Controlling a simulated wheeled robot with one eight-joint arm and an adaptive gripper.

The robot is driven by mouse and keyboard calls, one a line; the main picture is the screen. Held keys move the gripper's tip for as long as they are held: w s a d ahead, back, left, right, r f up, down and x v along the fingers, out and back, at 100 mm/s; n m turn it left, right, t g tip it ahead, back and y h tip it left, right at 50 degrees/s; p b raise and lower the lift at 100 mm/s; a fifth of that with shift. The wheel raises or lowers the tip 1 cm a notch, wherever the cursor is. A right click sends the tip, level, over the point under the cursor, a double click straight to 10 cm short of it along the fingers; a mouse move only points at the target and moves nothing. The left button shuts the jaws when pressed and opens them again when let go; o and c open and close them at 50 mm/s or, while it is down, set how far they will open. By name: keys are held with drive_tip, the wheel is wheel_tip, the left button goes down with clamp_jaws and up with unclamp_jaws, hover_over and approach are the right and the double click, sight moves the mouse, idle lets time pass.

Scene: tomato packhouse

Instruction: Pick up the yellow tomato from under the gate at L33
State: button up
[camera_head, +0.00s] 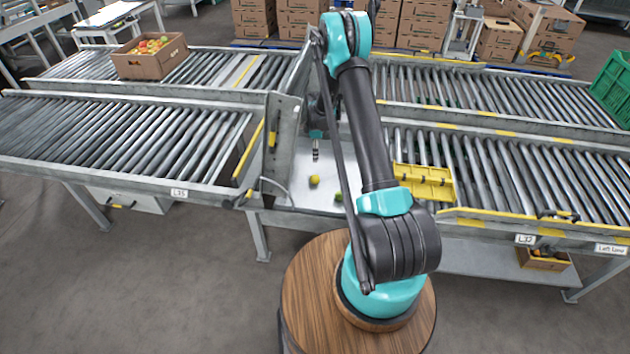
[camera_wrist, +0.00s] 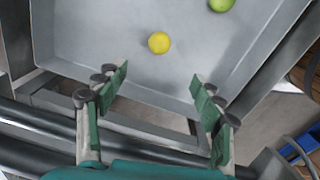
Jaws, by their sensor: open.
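A yellow tomato (camera_head: 314,180) lies on a grey metal tray (camera_head: 303,160) in the gap between the roller conveyors. It also shows in the wrist view (camera_wrist: 159,43), near the top middle. My gripper (camera_wrist: 158,88) is open and empty, and the tomato lies beyond its fingertips, apart from them. In the head view my gripper (camera_head: 316,152) hangs over the tray, just above the tomato in the picture. A green tomato (camera_wrist: 222,4) lies on the same tray to the right; it is partly hidden by my arm in the head view (camera_head: 338,196).
A metal gate post (camera_head: 284,135) stands left of the tray. A yellow slotted piece (camera_head: 425,182) sits on the right conveyor. The tray's raised walls (camera_wrist: 262,62) bound the space. A box of tomatoes (camera_head: 150,60) stands on the back left conveyor.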

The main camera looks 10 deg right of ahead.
drive_tip(key=n, duration=0.1)
hover_over(314, 176)
wheel_tip(314, 176, down, 5)
wheel_tip(314, 176, down, 6)
drive_tip(key=shift+d+f, duration=0.1)
drive_tip(key=shift+f, duration=0.15)
drive_tip(key=shift+s+f, duration=0.15)
drive_tip(key=shift+f, duration=2.55)
drive_tip(key=shift+c, duration=0.6)
drive_tip(key=c, duration=0.8)
